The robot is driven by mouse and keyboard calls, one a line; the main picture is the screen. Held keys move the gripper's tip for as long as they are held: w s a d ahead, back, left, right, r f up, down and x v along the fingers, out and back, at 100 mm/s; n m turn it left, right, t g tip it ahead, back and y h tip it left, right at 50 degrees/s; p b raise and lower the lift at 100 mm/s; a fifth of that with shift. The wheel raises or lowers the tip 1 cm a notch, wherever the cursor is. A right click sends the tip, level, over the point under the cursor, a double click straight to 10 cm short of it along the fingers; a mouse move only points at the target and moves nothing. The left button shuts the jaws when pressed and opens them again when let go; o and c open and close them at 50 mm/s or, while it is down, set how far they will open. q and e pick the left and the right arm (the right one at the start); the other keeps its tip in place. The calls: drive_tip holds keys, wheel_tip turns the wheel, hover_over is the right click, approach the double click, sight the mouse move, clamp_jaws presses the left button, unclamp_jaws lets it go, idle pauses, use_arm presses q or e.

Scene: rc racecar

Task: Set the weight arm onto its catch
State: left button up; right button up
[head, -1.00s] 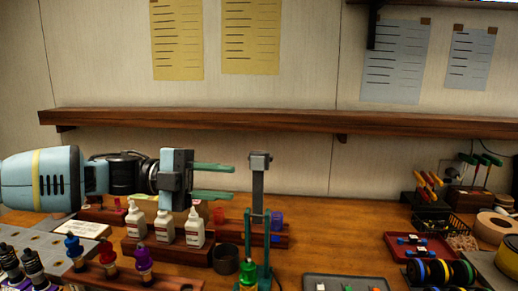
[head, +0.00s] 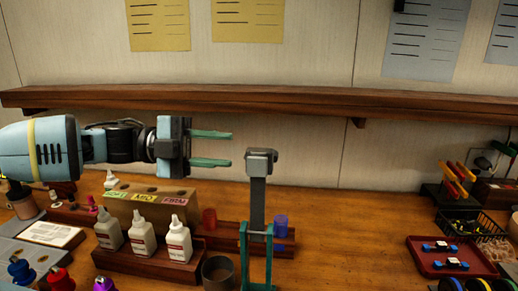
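The weight arm (head: 258,195) is a grey bar standing upright with a blocky grey head (head: 261,161) on top. It is held low down between the posts of a green stand (head: 257,260). I cannot make out the catch. My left gripper (head: 211,148) comes in from the left with its two green fingers spread apart and empty. Its fingertips point right, a short gap to the left of the grey head and at about its height. My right gripper is not in view.
White bottles (head: 143,238) stand in a wooden rack at the left front. A dark cup (head: 218,272) is left of the stand. Red (head: 209,219) and blue (head: 281,226) cups sit behind. A red tray (head: 450,258) lies right. The table between stand and tray is clear.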

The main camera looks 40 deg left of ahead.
sight(259, 152)
use_arm(q)
drive_tip(key=x, duration=0.3)
drive_tip(key=b+x, duration=0.1)
drive_tip(key=x, duration=0.2)
drive_tip(key=shift+f, duration=0.25)
drive_tip(key=shift+b+x, duration=0.7)
drive_tip(key=shift+x, duration=0.2)
drive_tip(key=shift+r, duration=0.2)
clamp_jaws()
